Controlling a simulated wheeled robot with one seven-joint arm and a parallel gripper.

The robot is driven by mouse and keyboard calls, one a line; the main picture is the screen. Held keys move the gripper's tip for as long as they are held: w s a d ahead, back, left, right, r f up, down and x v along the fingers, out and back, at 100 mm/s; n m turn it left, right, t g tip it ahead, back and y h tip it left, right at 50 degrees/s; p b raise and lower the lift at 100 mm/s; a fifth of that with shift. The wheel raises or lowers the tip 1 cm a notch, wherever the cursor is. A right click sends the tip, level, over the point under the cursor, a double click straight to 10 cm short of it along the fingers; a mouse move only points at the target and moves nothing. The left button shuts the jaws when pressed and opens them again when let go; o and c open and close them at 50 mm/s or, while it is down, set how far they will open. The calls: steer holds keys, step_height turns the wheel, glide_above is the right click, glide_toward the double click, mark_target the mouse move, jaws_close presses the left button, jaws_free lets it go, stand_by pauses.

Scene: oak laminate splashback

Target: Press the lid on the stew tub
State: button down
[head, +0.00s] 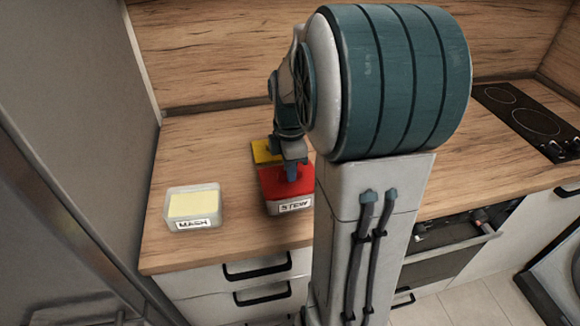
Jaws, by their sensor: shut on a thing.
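The stew tub (292,207) stands on the wooden worktop in the head view, with a label reading STEW on its front. A red lid (279,183) is at the top of the tub. I cannot tell whether its edge is fully seated. My gripper (291,176) points down and is shut on the red lid near its middle. The fingertips are small, and my arm covers the tub's right side.
A pale tub labelled MASH (194,207) with yellow contents stands to the left, no lid on it. A yellow lid (264,152) lies just behind the stew tub. A black hob (530,118) is at the far right. Worktop (205,150) is clear behind the MASH tub.

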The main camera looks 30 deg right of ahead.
steer(key=shift+f, duration=0.4)
stand_by(0.9)
steer(key=c, duration=0.9)
jaws_free()
steer(key=shift+o, duration=0.2)
steer(key=shift+r, duration=0.1)
steer(key=shift+r+p, duration=2.65)
steer(key=shift+r, duration=0.8)
jaws_close()
